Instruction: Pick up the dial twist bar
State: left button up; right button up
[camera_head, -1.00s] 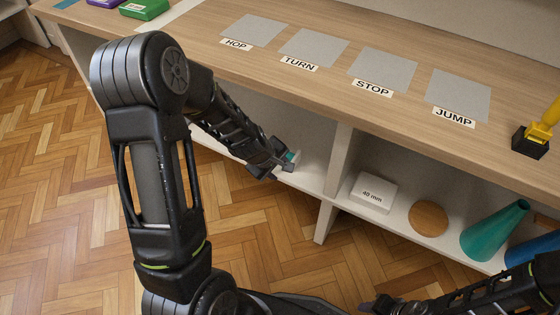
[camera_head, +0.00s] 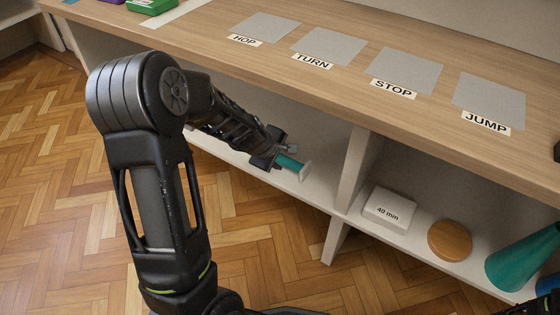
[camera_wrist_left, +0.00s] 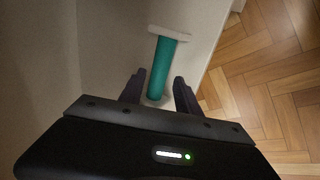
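The dial twist bar (camera_head: 291,162) appears to be the teal rod with white end pieces on the shelf under the counter. One white end plate (camera_head: 305,171) faces away from my left gripper. My left gripper (camera_head: 280,148) is at the rod's near end. In the left wrist view, the teal rod (camera_wrist_left: 163,68) runs away from me, its near end between the two fingers of the left gripper (camera_wrist_left: 158,80). The fingers are open, with a gap on each side of the rod. My right gripper is out of view.
The wooden counter (camera_head: 330,78) overhangs the shelf. A shelf divider (camera_head: 352,172) stands right of the rod. Beyond it are a white "40 mm" block (camera_head: 388,210), a round wooden disc (camera_head: 450,239) and a teal cone (camera_head: 522,262). Parquet floor is open in front.

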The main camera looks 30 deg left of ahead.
aim_at(286, 160)
pick_arm(q)
jog(key=b+x, duration=0.2)
jog(key=x, duration=0.2)
jog(key=shift+d+f+b, duration=0.15)
jog(key=shift+f+b, duration=0.1)
jog(key=shift+b, duration=0.15)
jog(key=shift+w+f, duration=0.25)
jog(key=shift+w, duration=0.1)
grip_shut()
dwell(0.4)
jog(key=shift+r, duration=0.1)
